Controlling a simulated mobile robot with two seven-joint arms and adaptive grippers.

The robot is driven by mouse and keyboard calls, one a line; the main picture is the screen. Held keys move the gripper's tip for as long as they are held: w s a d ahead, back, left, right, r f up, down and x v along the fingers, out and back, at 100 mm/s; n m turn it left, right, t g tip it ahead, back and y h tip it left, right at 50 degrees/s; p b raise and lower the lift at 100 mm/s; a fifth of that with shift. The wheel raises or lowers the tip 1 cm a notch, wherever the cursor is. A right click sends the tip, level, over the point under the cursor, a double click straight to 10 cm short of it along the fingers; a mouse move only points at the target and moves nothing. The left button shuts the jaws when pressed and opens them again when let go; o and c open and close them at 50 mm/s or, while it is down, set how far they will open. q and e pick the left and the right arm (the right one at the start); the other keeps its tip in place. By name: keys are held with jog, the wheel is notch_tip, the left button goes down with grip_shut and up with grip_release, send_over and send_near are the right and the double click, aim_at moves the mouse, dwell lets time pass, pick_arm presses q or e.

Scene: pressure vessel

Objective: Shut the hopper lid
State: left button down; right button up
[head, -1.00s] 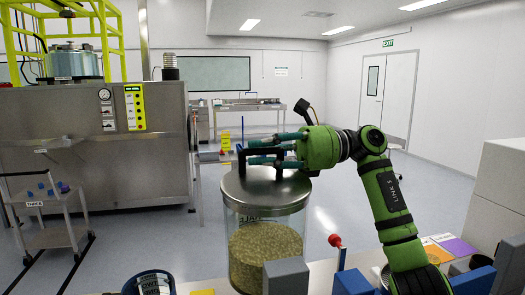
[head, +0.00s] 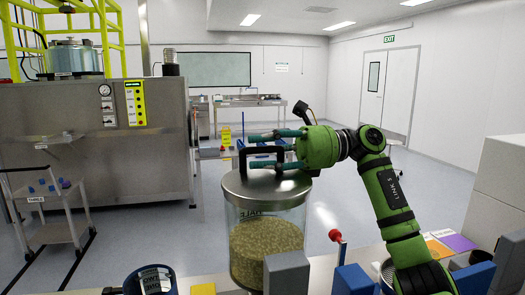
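The hopper is a clear cylinder (head: 266,240) partly filled with yellowish granules, standing at the front centre in the head view. Its round grey metal lid (head: 240,186) lies flat over the top, with no visible gap at the rim. A black arched handle (head: 243,161) stands up from the lid. My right gripper (head: 262,152) comes in from the right just above the lid. Its teal fingers are spread apart, one higher and one lower, around the handle's level. The exact clearance to the handle is hard to tell. My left gripper is not in view.
A grey block (head: 287,273) and a blue block (head: 353,279) stand close before the hopper. A red-topped stick (head: 336,240) is at its right, and a dark blue round container (head: 150,281) at front left.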

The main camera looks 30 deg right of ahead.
jog(key=v, duration=1.2)
